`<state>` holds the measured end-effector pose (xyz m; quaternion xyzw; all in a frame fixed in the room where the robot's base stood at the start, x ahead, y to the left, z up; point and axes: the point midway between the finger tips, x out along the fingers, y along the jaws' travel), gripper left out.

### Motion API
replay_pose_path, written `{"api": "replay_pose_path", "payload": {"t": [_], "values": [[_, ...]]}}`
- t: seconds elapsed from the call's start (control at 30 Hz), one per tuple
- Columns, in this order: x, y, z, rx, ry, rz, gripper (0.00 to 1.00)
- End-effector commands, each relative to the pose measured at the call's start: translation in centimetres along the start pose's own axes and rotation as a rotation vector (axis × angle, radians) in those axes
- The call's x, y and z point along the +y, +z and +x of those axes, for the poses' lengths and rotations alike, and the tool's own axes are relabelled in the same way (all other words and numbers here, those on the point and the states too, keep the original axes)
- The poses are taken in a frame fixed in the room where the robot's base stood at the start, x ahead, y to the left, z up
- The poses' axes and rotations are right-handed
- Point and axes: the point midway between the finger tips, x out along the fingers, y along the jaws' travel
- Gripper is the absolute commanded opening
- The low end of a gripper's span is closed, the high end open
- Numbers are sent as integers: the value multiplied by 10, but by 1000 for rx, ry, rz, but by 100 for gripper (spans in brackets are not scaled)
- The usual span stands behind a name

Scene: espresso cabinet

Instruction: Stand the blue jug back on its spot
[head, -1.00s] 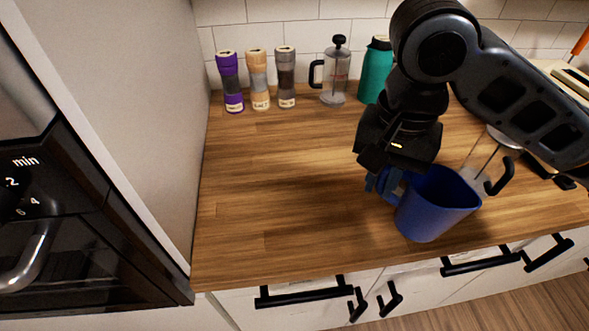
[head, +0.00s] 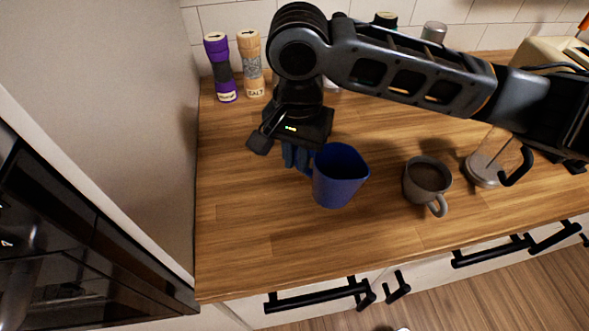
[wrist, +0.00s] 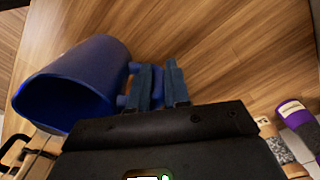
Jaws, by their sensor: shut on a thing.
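The blue jug (head: 339,183) is in the middle of the head view, upright, with its open mouth up and its handle towards the left. My gripper (head: 297,157) is at the jug's left side, shut on its handle. The wrist view shows the jug (wrist: 85,80) at the left and the blue fingers of my gripper (wrist: 160,85) closed at its handle. I cannot tell whether the jug's base touches the wooden counter (head: 255,235) or hangs just above it. No marked spot for the jug can be made out.
A grey mug (head: 425,184) with dark contents stands right of the jug, and a glass press (head: 487,165) farther right. A purple grinder (head: 222,75) and a salt grinder (head: 251,70) stand at the back left. The counter's front left is clear.

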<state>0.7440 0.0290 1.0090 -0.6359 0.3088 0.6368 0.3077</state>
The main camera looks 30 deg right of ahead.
Motion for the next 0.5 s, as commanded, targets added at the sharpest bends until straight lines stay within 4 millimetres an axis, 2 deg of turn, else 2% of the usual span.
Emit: {"api": "replay_pose_path", "payload": {"t": [0.23,0.5], "values": [[-7,0,11,0,-1,0,0],[-6,0,41,1,0,0,0]]}}
